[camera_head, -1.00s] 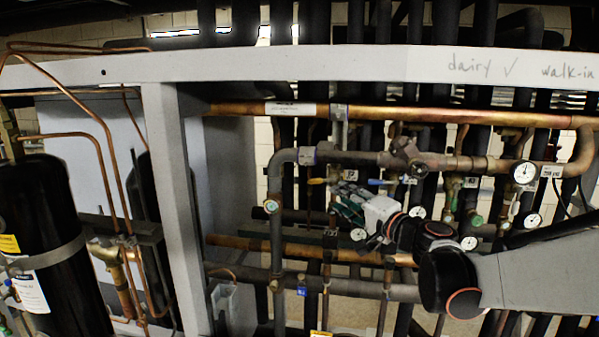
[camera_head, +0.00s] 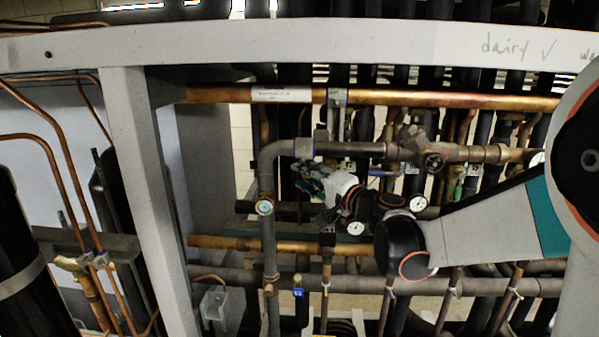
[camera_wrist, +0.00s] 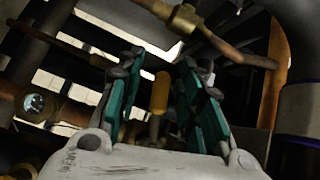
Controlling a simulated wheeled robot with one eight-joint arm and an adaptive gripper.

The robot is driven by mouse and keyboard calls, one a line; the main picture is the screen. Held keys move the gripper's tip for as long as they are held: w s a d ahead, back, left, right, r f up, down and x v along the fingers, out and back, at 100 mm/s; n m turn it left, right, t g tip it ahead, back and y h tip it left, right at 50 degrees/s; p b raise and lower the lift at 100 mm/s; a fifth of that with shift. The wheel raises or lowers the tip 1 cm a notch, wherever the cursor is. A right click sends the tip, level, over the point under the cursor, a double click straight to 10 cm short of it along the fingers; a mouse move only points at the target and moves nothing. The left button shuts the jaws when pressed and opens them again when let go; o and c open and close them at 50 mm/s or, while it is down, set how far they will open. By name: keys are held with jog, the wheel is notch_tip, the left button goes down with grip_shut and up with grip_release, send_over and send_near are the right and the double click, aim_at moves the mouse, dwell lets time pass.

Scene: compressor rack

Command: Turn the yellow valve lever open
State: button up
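The yellow valve lever (camera_wrist: 160,93) shows in the wrist view as an upright yellow handle between my two fingers. My gripper (camera_wrist: 160,64) has teal pads and is open, with a visible gap on both sides of the lever. How far the lever reaches in depth between the pads is hard to tell. In the head view my gripper (camera_head: 309,178) reaches left into the pipes, just under the elbow of a grey pipe. The lever cannot be made out there, hidden by the gripper.
A grey pipe (camera_head: 268,180) drops just left of my gripper, and a copper pipe (camera_head: 400,98) runs above. A round valve handwheel (camera_head: 433,161) and gauges (camera_head: 355,228) lie close to my arm. A grey frame post (camera_head: 150,190) stands at left.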

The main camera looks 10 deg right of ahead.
jog(key=shift+s, duration=0.1)
grip_shut()
jog(key=shift+f, duration=0.1)
jog(key=shift+s+d+f+n+g+h+p, duration=0.15)
jog(key=shift+d+f+n+g+h, duration=0.4)
jog(key=shift+n+g+h, duration=0.35)
jog(key=shift+s+d+f+n+g+h+p, duration=0.2)
jog(key=shift+d+f+n+g+h, duration=0.15)
jog(key=shift+f+n+g+h, duration=0.45)
jog(key=shift+s+d+f+n+g+h+p, duration=0.15)
jog(key=shift+d+f+n+g+h, duration=0.3)
jog(key=shift+n+g+h, duration=0.6)
jog(key=shift+n, duration=0.25)
grip_release()
